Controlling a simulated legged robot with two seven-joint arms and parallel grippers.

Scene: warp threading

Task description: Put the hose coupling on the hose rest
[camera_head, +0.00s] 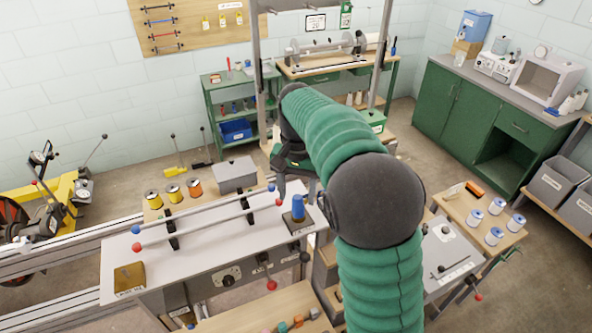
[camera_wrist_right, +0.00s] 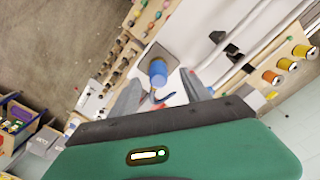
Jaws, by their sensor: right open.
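A blue cylinder (camera_head: 298,208), which looks like the hose coupling, stands upright on a small dark plate at the right end of the pale bench top (camera_head: 215,258). It also shows in the right wrist view (camera_wrist_right: 158,70), over a grey plate. My right gripper (camera_head: 296,187) is open and empty, just behind and above the cylinder; in the wrist view its fingers (camera_wrist_right: 160,90) lie either side of the cylinder's near end, apart from it. A brown labelled block (camera_head: 130,277) sits at the bench's left end; I cannot tell whether it is the hose rest. My left gripper is out of view.
Two long rods (camera_head: 205,218) with red and blue ball ends lie across the bench top on black holders. A grey box (camera_head: 235,175) and several thread spools (camera_head: 173,193) stand behind. My right arm hides the middle. White spools (camera_head: 494,236) stand on a side table at right.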

